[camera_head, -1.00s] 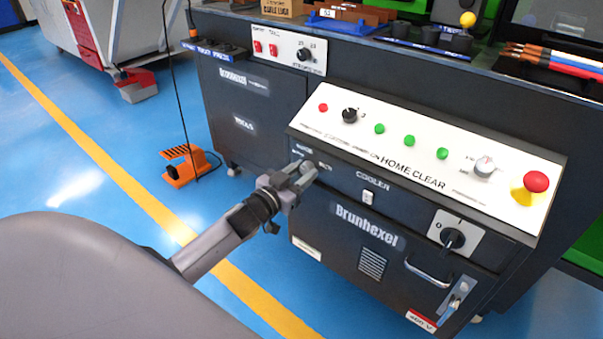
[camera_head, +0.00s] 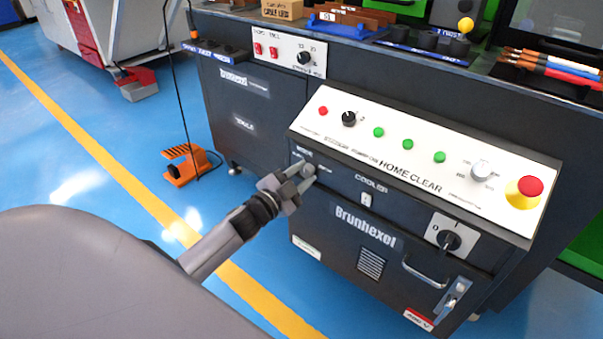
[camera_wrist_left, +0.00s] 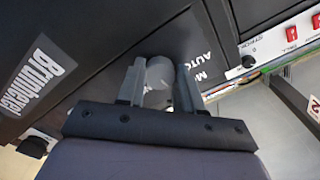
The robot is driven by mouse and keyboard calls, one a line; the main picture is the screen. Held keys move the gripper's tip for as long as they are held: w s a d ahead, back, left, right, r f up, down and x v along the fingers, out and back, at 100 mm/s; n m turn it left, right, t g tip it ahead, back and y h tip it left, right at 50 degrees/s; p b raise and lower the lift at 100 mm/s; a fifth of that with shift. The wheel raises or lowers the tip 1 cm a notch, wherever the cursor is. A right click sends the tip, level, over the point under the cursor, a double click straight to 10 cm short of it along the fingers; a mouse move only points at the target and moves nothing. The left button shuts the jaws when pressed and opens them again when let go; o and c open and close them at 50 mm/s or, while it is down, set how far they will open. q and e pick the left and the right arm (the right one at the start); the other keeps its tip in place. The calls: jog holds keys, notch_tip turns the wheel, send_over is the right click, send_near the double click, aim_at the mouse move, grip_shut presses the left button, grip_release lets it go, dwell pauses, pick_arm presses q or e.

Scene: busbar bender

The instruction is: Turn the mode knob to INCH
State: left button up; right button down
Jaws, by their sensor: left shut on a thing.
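The mode knob (camera_head: 308,171) is a small grey round knob on the dark front face of the control console (camera_head: 400,200), at its left end below the white panel. In the left wrist view the knob (camera_wrist_left: 160,72) sits between my two fingers, near lettering that reads "AUTO". My left gripper (camera_head: 304,174) is shut on the knob, one finger on each side; it also shows in the left wrist view (camera_wrist_left: 159,85). The gripper hides part of the knob and its labels, so I cannot read its setting. My right gripper is not in view.
Above the knob, the sloped white panel (camera_head: 330,135) carries a red emergency stop (camera_head: 530,186), several green buttons and two other knobs. A rotary switch (camera_head: 449,240) and a handle (camera_head: 427,272) stick out on the front face. An orange foot pedal (camera_head: 187,164) stands on the floor.

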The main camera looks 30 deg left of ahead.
pick_arm(q)
jog(key=shift+m, duration=1)
jog(key=m, duration=0.3)
jog(key=shift+m, duration=0.3)
jog(key=m, duration=0.3)
jog(key=shift+b, duration=0.3)
jog(key=shift+m, duration=0.8)
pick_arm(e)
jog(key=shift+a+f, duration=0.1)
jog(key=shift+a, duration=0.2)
pick_arm(q)
jog(key=o, duration=1)
jog(key=shift+o, duration=0.2)
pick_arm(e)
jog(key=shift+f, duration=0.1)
pick_arm(q)
jog(key=shift+s, duration=0.1)
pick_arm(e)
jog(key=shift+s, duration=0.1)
